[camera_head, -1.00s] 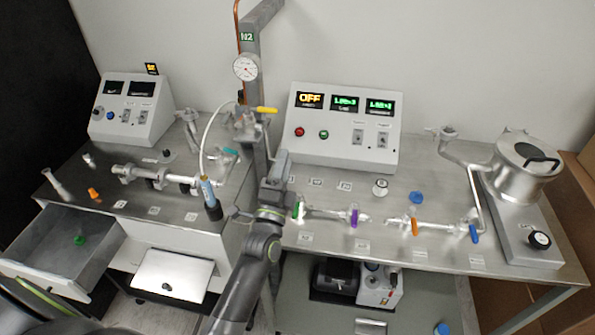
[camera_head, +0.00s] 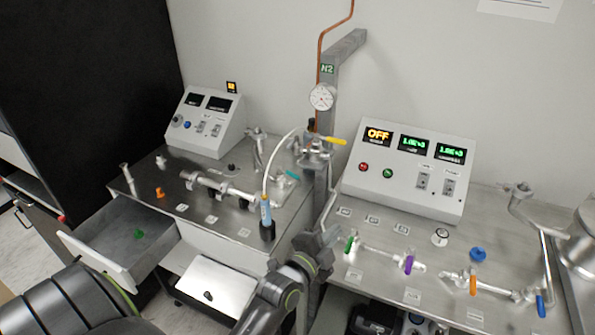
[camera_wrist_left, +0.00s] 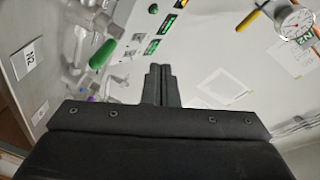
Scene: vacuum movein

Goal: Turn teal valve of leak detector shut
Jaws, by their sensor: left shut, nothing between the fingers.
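The teal valve handle (camera_head: 292,176) is small and sits on the pipework at the right end of the left bench, near the grey column. Its exact angle is hard to tell at this size. My left gripper (camera_head: 328,236) is shut and empty, in front of the column and apart from the teal handle, below and to its right. In the left wrist view its fingers (camera_wrist_left: 160,84) are together, and the teal handle is not seen there. My right gripper is not in view.
A green valve handle (camera_head: 350,244) is close to the right of my left gripper; it also shows in the wrist view (camera_wrist_left: 102,54). A yellow handle (camera_head: 336,141) and a hose end (camera_head: 266,212) flank the teal handle. An open drawer (camera_head: 110,243) juts out left.

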